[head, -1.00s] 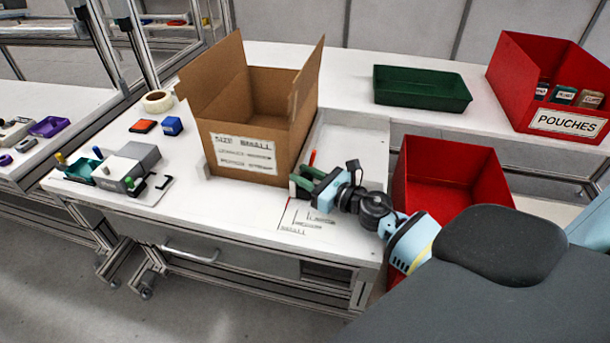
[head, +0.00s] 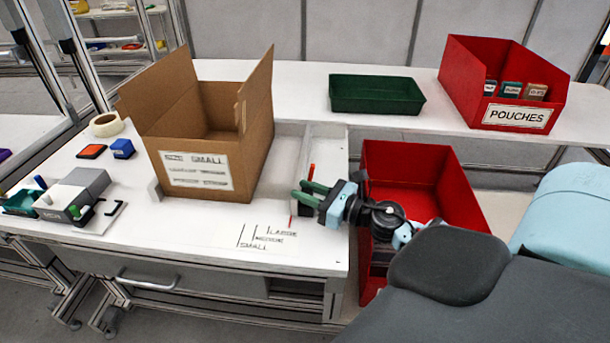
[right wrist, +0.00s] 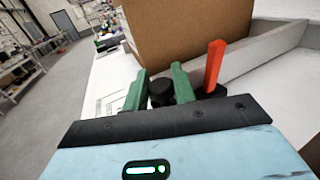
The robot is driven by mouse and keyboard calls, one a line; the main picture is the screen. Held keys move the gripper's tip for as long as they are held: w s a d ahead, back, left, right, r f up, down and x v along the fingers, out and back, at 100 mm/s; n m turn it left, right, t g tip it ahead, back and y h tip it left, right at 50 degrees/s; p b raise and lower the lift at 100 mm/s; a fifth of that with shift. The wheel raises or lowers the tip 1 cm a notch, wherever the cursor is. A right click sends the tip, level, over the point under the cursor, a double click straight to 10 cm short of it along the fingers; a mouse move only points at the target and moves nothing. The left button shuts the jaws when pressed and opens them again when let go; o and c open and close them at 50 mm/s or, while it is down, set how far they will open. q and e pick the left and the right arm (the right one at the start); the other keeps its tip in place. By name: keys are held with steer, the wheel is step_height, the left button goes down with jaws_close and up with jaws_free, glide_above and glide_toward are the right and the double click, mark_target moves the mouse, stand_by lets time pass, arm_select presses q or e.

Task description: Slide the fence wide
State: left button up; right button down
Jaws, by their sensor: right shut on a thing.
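The fence (head: 301,160) is a pale upright rail on the bench, right of the cardboard box and apart from it. In the right wrist view it is a grey wall (right wrist: 262,52) running away to the right of the box. A red upright pointer (right wrist: 214,66) stands at its near end. My right gripper (head: 306,194) has green fingers at the fence's near end. In the right wrist view its fingers (right wrist: 160,92) are shut on a black knob (right wrist: 161,93). A printed scale (head: 265,237) reading small, medium and large lies left of the gripper. My left gripper is out of view.
The open cardboard box (head: 205,150) stands left of the fence. A red bin (head: 415,165) sits just right of the bench. A green tray (head: 376,95) and a red pouches bin (head: 500,85) are behind. A grey fixture (head: 75,195) is at left.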

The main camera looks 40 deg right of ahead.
steer(key=c, duration=1.2)
jaws_free()
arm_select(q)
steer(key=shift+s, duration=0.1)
arm_select(e)
steer(key=shift+s, duration=0.1)
steer(key=shift+s+d+f, duration=0.1)
steer(key=shift+s, duration=0.15)
steer(key=b+v, duration=0.1)
steer(key=v, duration=0.4)
steer(key=shift+s+d+b, duration=0.1)
steer(key=shift+s+b, duration=0.2)
steer(key=shift+s+d, duration=0.1)
steer(key=shift+s, duration=0.2)
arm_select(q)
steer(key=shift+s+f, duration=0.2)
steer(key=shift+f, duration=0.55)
arm_select(e)
steer(key=shift+s+d, duration=0.15)
steer(key=shift+s, duration=0.2)
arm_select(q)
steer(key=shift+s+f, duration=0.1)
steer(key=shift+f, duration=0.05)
